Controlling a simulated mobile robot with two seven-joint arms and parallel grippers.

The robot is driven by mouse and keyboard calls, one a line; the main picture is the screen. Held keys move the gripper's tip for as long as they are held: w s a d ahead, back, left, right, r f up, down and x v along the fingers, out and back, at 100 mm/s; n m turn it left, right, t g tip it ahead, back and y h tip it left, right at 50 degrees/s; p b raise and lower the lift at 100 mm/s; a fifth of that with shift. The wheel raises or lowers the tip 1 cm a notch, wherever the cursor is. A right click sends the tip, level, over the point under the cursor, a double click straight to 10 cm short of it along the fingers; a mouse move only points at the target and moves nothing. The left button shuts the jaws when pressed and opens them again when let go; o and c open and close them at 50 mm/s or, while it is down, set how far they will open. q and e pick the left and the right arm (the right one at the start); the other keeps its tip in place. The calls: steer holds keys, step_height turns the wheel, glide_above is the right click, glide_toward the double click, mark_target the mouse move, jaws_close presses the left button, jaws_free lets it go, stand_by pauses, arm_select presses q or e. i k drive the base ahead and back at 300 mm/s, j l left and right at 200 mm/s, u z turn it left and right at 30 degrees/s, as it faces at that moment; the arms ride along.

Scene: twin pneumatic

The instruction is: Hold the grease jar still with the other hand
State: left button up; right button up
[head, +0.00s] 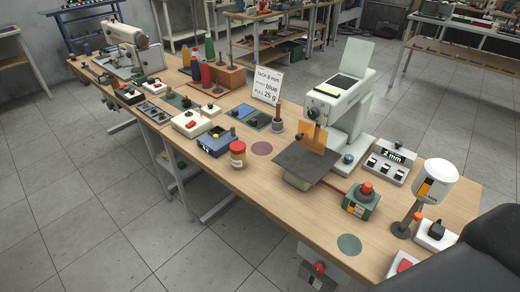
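A small jar (238,155) with a red lid and a pale label stands upright near the front edge of the long wooden table (215,177). It looks like the grease jar, but its label is too small to read. Nothing touches it from above, and no hand is on it. A dark rounded part of my own body fills the lower right corner. Neither of my grippers shows in the head view.
A blue-grey box (216,142) stands just left of the jar. A pale green machine (343,110) with a dark plate (307,160) stands to its right. A sign (267,86) stands behind. A flat mauve disc (262,148) lies beside the jar.

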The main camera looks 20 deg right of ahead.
mark_target(239, 161)
steer(key=i+j+z, duration=0.25)
steer(key=z, duration=0.2)
steer(key=i+j+z, duration=0.6)
steer(key=j+z, duration=0.2)
steer(key=j, duration=0.15)
steer(key=i+j+z, duration=0.2)
steer(key=k+j, duration=0.1)
